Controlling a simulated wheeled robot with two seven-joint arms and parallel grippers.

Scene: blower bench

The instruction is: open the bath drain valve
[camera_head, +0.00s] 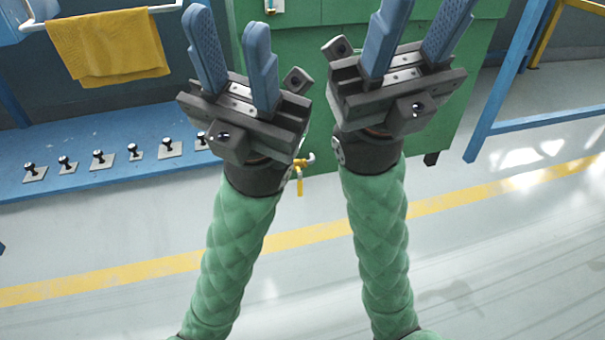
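The bath drain valve (308,160) is a small brass fitting low on the front of the green bath cabinet (310,100). Its yellow lever (300,183) hangs downward. The valve shows between my two forearms, and my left wrist stands close beside it in the picture. My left gripper (228,22) is open, with two blue fingers apart and nothing between them. It points up in the picture, above and left of the valve. My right gripper (424,12) is open and empty, up and right of the valve; its fingertips are cut off by the top edge.
A blue bench (100,185) at left carries several black knobs on plates. A yellow cloth (108,47) hangs on a rail above it. A blue frame (510,70) stands at right. The grey floor (480,260) with a yellow stripe is clear.

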